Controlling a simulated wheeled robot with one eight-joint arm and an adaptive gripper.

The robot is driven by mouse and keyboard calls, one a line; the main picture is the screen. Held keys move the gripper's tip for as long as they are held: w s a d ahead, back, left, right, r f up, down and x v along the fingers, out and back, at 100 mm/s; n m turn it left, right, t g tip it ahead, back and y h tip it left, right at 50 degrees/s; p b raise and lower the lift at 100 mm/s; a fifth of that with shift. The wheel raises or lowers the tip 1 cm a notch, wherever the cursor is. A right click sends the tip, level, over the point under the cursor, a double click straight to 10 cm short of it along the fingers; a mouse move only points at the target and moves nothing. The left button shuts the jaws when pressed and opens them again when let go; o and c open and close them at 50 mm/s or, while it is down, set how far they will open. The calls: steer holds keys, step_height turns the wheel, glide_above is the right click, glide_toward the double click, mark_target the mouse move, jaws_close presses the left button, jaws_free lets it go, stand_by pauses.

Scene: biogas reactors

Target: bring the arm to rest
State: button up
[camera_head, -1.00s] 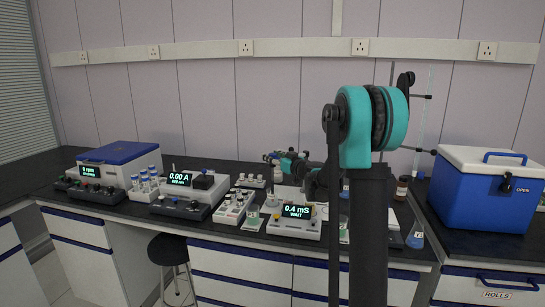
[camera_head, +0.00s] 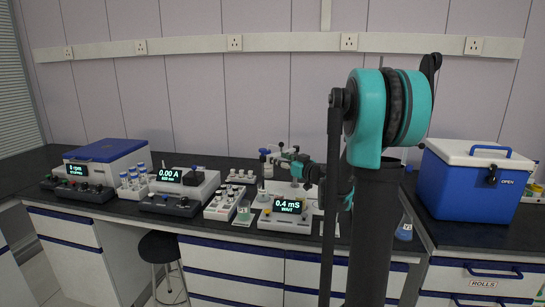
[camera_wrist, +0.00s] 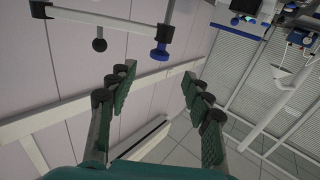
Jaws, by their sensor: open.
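My gripper (camera_wrist: 158,88) shows in the wrist view with its two green fingers spread apart and nothing between them. Behind them are wall panels, a white rail and the tiled floor, seen at a steep tilt. In the head view my arm rises at the right of centre, and its forearm reaches left above the bench behind the conductivity meter. The fingers are too small to make out clearly there.
A meter (camera_head: 287,216) reading 0.4 mS stands on the dark bench below my arm. Left of it are a vial rack (camera_head: 223,203), a meter (camera_head: 184,182) reading 0.00 A and a blue-lidded centrifuge (camera_head: 108,160). A blue cooler (camera_head: 470,185) stands right of my arm. A stool (camera_head: 160,250) is below the bench.

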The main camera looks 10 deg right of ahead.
steer(key=shift+s+d, duration=0.25)
steer(key=shift+s, duration=0.2)
steer(key=s+a+f+m+g+h, duration=0.1)
steer(key=s+a+f+g+h, duration=0.2)
steer(key=s+f, duration=0.6)
steer(key=s+a+f+m+g, duration=0.1)
steer(key=s+a+f+g, duration=0.4)
steer(key=s, duration=0.7)
steer(key=s+d+f+m+g+h, duration=0.1)
steer(key=s+d+f+m+h, duration=0.1)
steer(key=s+d+f, duration=0.4)
steer(key=s+d+f+m+g+h, duration=0.1)
steer(key=s+d+f+h, duration=0.3)
steer(key=s, duration=0.6)
steer(key=shift+s+d+f+m+g+h, duration=0.15)
steer(key=shift+d+f+m+g+h, duration=0.25)
steer(key=shift+d+f+m, duration=0.5)
steer(key=shift+r, duration=0.1)
